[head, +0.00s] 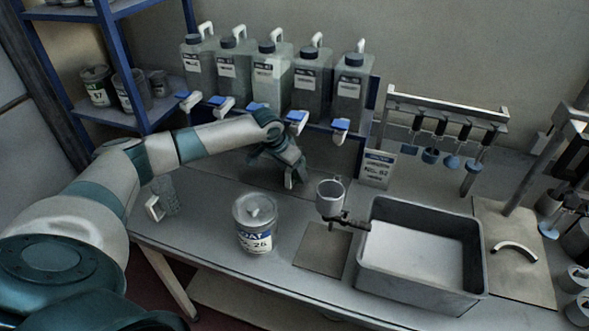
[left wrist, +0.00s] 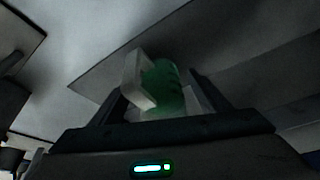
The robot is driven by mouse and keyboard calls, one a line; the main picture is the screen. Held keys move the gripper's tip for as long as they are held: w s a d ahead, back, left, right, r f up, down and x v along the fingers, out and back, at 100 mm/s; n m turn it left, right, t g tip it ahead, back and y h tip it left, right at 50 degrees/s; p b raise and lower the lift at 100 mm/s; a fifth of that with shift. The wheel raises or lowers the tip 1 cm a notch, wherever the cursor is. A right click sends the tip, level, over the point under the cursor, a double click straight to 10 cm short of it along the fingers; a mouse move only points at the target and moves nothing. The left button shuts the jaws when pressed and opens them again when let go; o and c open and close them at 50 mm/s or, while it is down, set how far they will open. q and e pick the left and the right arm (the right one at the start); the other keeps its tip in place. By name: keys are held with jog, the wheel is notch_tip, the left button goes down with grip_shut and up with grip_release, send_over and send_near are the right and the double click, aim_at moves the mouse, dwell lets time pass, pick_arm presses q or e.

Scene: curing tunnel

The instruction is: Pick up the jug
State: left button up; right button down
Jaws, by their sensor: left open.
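A small clear jug (head: 169,194) with a white handle stands at the left end of the grey bench, in front of the shelf rack. My left gripper (head: 290,178) is to the right of it, pointing down over the back of the bench below the dispenser taps. In the left wrist view, a green cylindrical vessel (left wrist: 166,88) with a white handle shows between the two open fingers (left wrist: 165,100). I cannot tell whether it is the same jug or whether the fingers touch it. My right gripper is not in view.
A labelled lidded tin (head: 254,238) stands at the bench front. A cup on a stand (head: 330,197) and a grey tub (head: 420,282) are to its right. Several canisters (head: 270,75) with taps line the back. A blue rack (head: 143,105) stands at left.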

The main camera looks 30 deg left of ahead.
pick_arm(q)
jog(key=shift+c, duration=0.4)
jog(key=c, duration=1.4)
jog(key=shift+r+b, duration=0.3)
jog(key=shift+w+r+b, duration=0.1)
jog(key=shift+r+b, duration=0.2)
jog(key=shift+s+a+b, duration=0.25)
jog(key=shift+s+b, duration=0.15)
jog(key=shift+s, duration=0.9)
jog(key=shift+s+a+b, duration=0.25)
jog(key=shift+s+b, duration=0.15)
jog(key=shift+s, duration=0.85)
jog(key=shift+s+a+b, duration=0.25)
jog(key=shift+s+b, duration=0.15)
jog(key=shift+s, duration=0.9)
jog(key=shift+s+r, duration=0.15)
jog(key=shift+r, duration=0.1)
jog(key=shift+r+b, duration=1.3)
jog(key=shift+r, duration=5.3)
jog(key=shift+r, duration=0.1)
